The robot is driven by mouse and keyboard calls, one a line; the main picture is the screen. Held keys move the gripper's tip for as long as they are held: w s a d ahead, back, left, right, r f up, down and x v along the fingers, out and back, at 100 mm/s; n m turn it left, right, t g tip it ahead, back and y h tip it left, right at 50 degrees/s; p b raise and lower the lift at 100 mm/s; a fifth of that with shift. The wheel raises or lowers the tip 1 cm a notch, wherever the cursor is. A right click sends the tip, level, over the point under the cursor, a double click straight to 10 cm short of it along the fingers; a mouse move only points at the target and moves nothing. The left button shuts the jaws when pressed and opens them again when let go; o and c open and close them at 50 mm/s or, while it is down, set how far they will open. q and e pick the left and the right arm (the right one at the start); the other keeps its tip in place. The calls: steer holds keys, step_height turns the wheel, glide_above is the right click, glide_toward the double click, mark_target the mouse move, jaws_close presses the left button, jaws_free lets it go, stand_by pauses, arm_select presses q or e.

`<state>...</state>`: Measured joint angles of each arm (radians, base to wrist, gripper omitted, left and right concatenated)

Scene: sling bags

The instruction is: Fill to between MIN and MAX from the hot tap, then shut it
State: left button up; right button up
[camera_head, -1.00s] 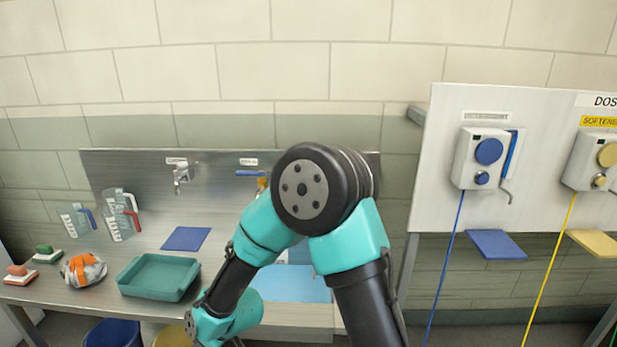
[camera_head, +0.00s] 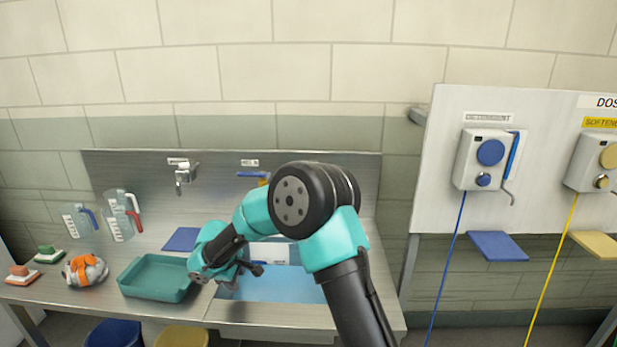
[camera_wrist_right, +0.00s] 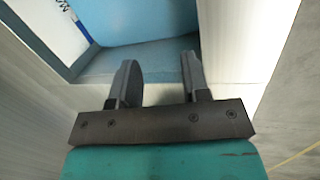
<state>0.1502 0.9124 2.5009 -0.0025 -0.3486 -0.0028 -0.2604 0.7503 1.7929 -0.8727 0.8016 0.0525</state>
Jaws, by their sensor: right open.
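A sink with a light-blue interior (camera_head: 275,287) is set in the steel counter. A white panel with a blue line (camera_head: 268,252) stands at its back; the wrist view shows its corner with partly cut-off lettering (camera_wrist_right: 62,8). A tap with a blue lever (camera_head: 252,174) is on the backsplash above the sink, its spout partly hidden by my arm. A silver tap (camera_head: 184,174) is further left. Their labels are too small to read. My right gripper (camera_head: 257,269) is over the sink's left part; in the wrist view it is open and empty (camera_wrist_right: 160,66). My left gripper is not in view.
A teal tray (camera_head: 155,292), a blue mat (camera_head: 183,239), an orange-and-grey bundle (camera_head: 85,270) and brushes (camera_head: 48,254) lie on the counter. A detergent dispenser (camera_head: 478,160) hangs at right.

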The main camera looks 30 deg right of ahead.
steer(key=w+d+r+m+t+h, duration=0.1)
steer(key=w+d+r+m+h, duration=0.2)
steer(key=w+d+r+h, duration=0.2)
steer(key=w+d+r+m+t+h, duration=0.1)
steer(key=w+d+r+m+h, duration=0.3)
steer(key=d+r+h, duration=0.6)
step_height(320, 180, up, 4)
steer(key=w+d, duration=0.2)
steer(key=shift+w+d+r+m, duration=0.15)
steer(key=shift+w+r+m, duration=0.1)
steer(key=shift+w+m, duration=0.05)
steer(key=x, duration=1.7)
steer(key=shift+d+r, duration=0.1)
steer(key=shift+d, duration=0.1)
steer(key=shift+c, duration=0.4)
jaws_close()
